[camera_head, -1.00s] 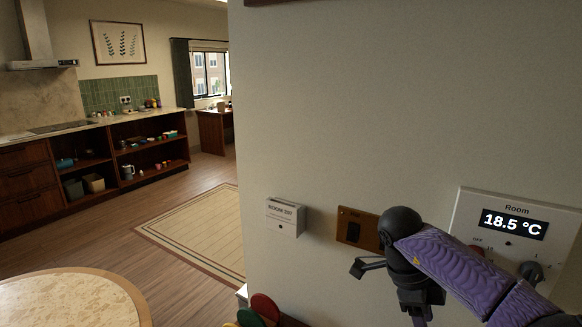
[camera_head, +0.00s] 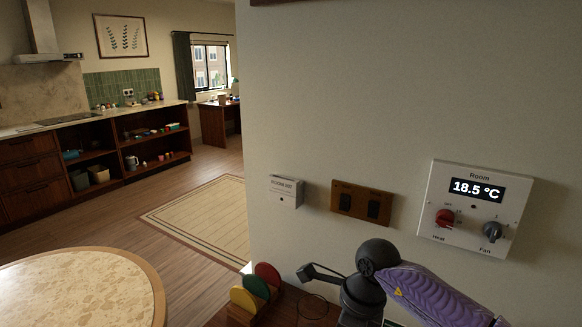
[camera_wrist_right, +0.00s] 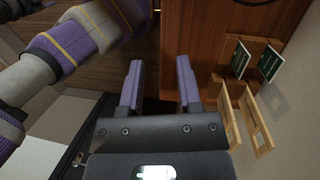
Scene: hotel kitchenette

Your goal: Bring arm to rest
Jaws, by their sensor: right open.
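My right arm, in a purple sleeve with dark joints (camera_head: 377,262), comes in from the lower right in the head view. It is in front of the wall, below the thermostat panel. Its gripper fingers are not clearly seen there. In the right wrist view my right gripper (camera_wrist_right: 160,85) has its two purple fingers apart, with nothing between them, over a brown wooden surface (camera_wrist_right: 210,35). My left gripper is not in view.
The wall holds a thermostat panel (camera_head: 442,185), a brown switch plate (camera_head: 344,203) and a white card box (camera_head: 285,192). Coloured discs (camera_head: 249,290) stand below. Green cards (camera_wrist_right: 269,63) and wooden frames (camera_wrist_right: 260,125) are right of my gripper. A round table (camera_head: 158,290) is at lower left.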

